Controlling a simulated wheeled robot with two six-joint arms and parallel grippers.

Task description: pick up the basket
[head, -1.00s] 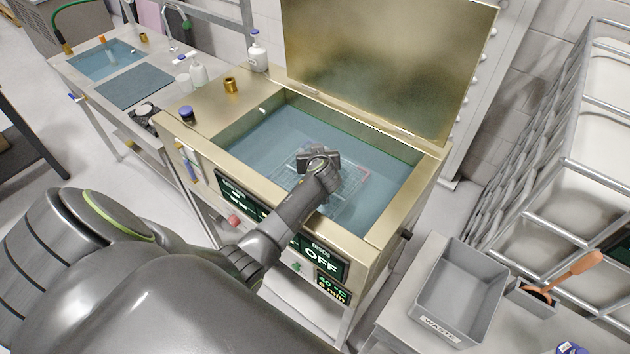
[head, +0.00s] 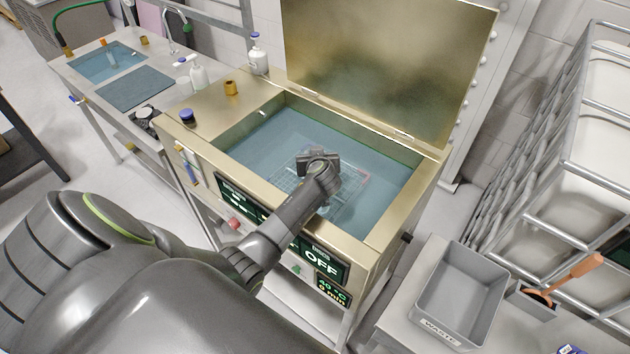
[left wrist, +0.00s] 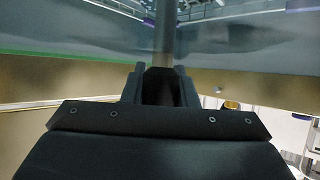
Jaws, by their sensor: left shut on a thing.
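The wire mesh basket (head: 346,190) is in the blue-grey liquid of the brass-coloured bath, partly hidden under my left arm. My left gripper (head: 318,163) is over the basket, inside the bath opening. In the left wrist view my left gripper (left wrist: 164,75) is shut on a thin upright grey bar (left wrist: 164,38), which looks like the basket's handle. I cannot tell from these frames whether the basket is clear of the bath floor. My right gripper is not in view.
The bath's lid (head: 390,65) stands open at the back. The bath's rim (head: 395,250) surrounds the basket. A grey waste bin (head: 462,295) is on the right-hand table. A sink bench (head: 135,88) is at the left. A soap bottle (head: 258,55) stands at the rear rim.

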